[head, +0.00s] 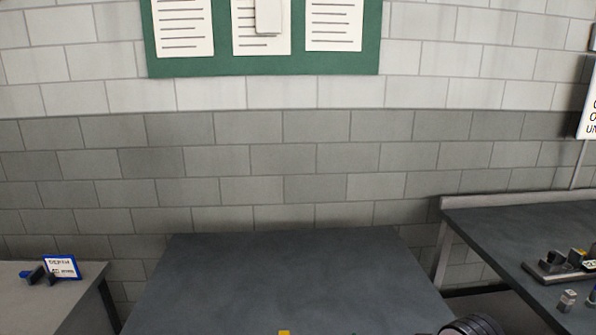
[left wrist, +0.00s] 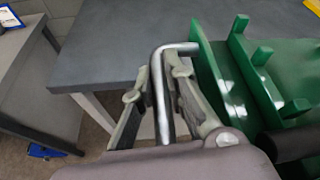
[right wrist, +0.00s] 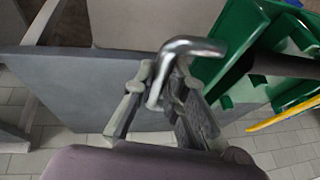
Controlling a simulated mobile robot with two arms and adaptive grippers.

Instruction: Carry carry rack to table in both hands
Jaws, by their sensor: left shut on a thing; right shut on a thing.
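The carry rack is green with bent metal bar handles. It shows in the left wrist view (left wrist: 215,75) and in the right wrist view (right wrist: 225,50). My left gripper (left wrist: 157,85) is shut on one metal handle, and my right gripper (right wrist: 162,85) is shut on another. The dark grey table (head: 280,275) stands straight ahead in the head view. Its top also shows beyond the rack in the left wrist view (left wrist: 115,45). The rack is almost wholly below the head view, and neither gripper shows there. Whether the rack touches the table, I cannot tell.
The centre table top looks clear. A lighter table (head: 40,300) at the left bears a blue-framed card (head: 62,267). A dark bench (head: 500,235) at the right bears a block holder (head: 555,268). A brick wall with a green notice board (head: 265,66) is behind.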

